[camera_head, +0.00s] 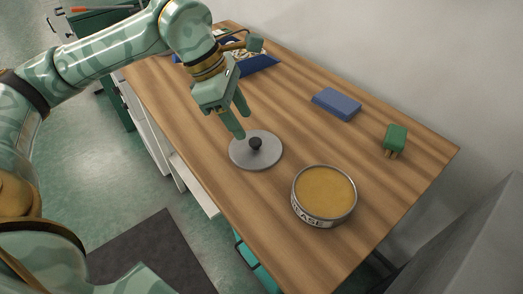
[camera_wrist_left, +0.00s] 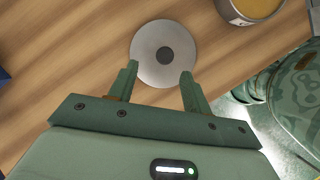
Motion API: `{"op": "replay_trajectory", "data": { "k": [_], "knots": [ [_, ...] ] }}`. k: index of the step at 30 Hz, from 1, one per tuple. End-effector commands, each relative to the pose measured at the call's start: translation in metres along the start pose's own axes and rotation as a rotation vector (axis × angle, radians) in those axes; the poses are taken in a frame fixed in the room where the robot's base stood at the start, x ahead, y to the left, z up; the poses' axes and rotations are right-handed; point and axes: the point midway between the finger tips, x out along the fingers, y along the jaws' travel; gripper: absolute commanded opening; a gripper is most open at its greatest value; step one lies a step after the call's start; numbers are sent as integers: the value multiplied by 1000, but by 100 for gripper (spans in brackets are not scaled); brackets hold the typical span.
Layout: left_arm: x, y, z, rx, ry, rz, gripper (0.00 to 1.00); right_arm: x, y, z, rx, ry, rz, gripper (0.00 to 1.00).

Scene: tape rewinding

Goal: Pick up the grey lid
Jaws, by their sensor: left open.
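The grey lid (camera_head: 240,154) is a flat round disc with a dark knob (camera_head: 255,143) at its centre, lying on the wooden table. My left gripper (camera_head: 241,124) is open and empty above the lid's far edge, with its fingers pointing down towards it. In the left wrist view the lid (camera_wrist_left: 147,48) lies just beyond the open fingertips (camera_wrist_left: 159,70), with the knob (camera_wrist_left: 165,56) roughly centred between them. The knob is not between the fingers. My right gripper is in neither view.
An open round tin of yellowish grease (camera_head: 324,190) stands right of the lid, and its edge shows in the wrist view (camera_wrist_left: 251,10). A blue block (camera_head: 337,103) and a green plug-like item (camera_head: 396,139) lie further right. A blue tray (camera_head: 262,64) with small items is behind my gripper.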

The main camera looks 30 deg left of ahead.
Motion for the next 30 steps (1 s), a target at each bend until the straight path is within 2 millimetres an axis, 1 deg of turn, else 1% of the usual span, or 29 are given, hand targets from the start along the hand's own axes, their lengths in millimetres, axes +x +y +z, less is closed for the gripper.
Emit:
{"op": "replay_trajectory", "data": {
  "k": [4,7,10,13,15,17,18,20,21,23,30],
  "knots": [
    [18,-4,2,3,1,-5,49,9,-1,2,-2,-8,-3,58],
    [37,-8,5,2,1,-8,49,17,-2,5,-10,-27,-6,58],
    [51,-8,5,1,2,-7,49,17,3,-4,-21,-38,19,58],
    [53,-8,6,1,1,-2,49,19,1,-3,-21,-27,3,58],
    [51,-8,7,1,0,0,49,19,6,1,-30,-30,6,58],
    [50,-8,7,1,0,0,49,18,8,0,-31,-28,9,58],
    [50,-8,7,1,0,0,43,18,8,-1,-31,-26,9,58],
    [50,-8,7,1,0,0,27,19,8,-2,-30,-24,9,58],
    [50,-8,7,1,0,0,16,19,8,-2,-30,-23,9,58],
    [50,-8,7,1,0,0,1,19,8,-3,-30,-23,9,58],
    [51,-8,6,1,1,-1,1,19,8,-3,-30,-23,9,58]
  ]
}}
